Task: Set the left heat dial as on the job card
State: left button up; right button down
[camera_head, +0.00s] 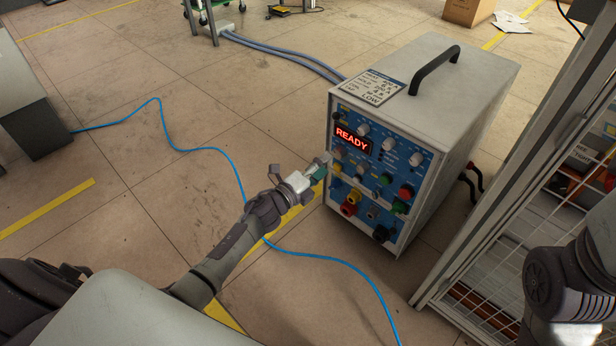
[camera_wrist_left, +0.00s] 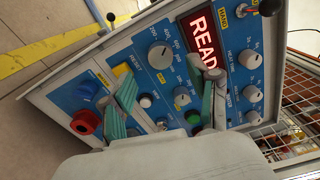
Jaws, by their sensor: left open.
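The induction heater (camera_head: 470,105) stands upright on the floor, its blue panel facing my left arm. In the left wrist view the panel is turned sideways. A grey dial (camera_wrist_left: 160,57) with a scale from 200 to 800 sits below the READY display (camera_wrist_left: 203,42); I take it as the left heat dial. Its exact setting is unclear. My left gripper (camera_head: 322,166) is open at the panel's left side, its fingers (camera_wrist_left: 170,85) on either side of the dial's line. Contact cannot be told. My right gripper is out of view.
Other knobs, a red-and-blue pair of sockets and a green button (camera_wrist_left: 192,117) crowd the panel. A blue cable (camera_head: 335,258) crosses the floor before the heater. A mesh-sided rack (camera_head: 500,235) stands close on the right. The floor at left is mostly free.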

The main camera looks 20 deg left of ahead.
pick_arm(q)
jog(key=v, duration=0.7)
jog(key=shift+s, duration=0.15)
jog(key=shift+r, duration=0.1)
